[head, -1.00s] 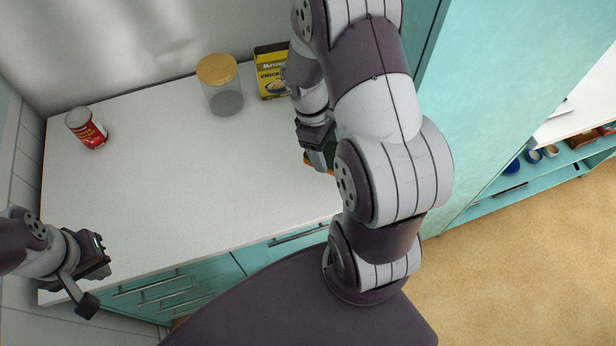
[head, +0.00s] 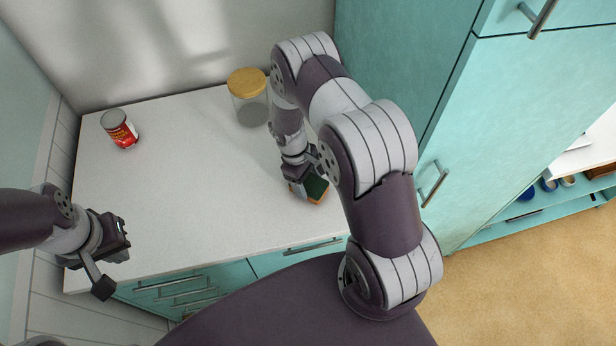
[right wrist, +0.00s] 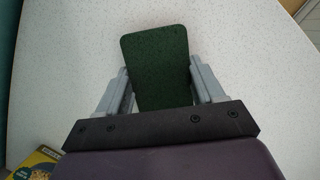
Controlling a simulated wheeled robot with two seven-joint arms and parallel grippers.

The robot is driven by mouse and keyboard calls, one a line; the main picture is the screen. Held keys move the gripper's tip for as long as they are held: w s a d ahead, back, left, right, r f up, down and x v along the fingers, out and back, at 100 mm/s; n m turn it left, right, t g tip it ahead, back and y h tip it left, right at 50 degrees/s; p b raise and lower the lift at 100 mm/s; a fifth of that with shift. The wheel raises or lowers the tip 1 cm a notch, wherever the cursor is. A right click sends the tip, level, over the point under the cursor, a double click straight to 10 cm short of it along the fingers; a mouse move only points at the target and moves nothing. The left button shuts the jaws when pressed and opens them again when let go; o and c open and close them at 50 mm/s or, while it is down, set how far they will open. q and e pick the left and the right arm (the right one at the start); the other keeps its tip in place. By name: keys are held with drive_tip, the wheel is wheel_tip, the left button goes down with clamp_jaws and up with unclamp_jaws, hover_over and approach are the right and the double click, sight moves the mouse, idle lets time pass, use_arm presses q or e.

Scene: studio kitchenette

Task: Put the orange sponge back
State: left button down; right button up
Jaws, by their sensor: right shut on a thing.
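The orange sponge (head: 316,190) has a dark green top and a thin orange edge showing below it in the head view. In the right wrist view the green face of the sponge (right wrist: 158,62) sits between the two grey fingers. My right gripper (head: 304,184) is shut on the sponge, over the right part of the white counter. I cannot tell whether the sponge touches the counter. My left gripper (head: 122,240) is at the left, near the counter's front left edge, and holds nothing that I can see. Its finger gap is too small to judge.
A glass jar with a wooden lid (head: 248,90) stands at the back. A yellow box (right wrist: 38,162) shows in the right wrist view. A tall teal cabinet (head: 410,60) bounds the right. The counter's middle (head: 190,190) is clear.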

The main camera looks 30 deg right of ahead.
drive_tip(key=shift+f, duration=0.25)
drive_tip(key=o, duration=1)
drive_tip(key=shift+r, duration=0.1)
drive_tip(key=shift+r, duration=0.1)
drive_tip(key=b+v, duration=0.4)
drive_tip(key=v, duration=0.8)
drive_tip(key=s+a+r+m+t+y, duration=0.1)
drive_tip(key=s+a+r+m+t, duration=0.15)
drive_tip(key=s+r, duration=0.3)
drive_tip(key=s+a+r+m+t+y, duration=0.1)
drive_tip(key=s+r+m+t, duration=0.1)
drive_tip(key=s+r+m, duration=0.35)
wheel_tip(320, 180, down, 6)
drive_tip(key=s+n+b, duration=0.1)
drive_tip(key=n+b, duration=0.1)
drive_tip(key=b, duration=0.2)
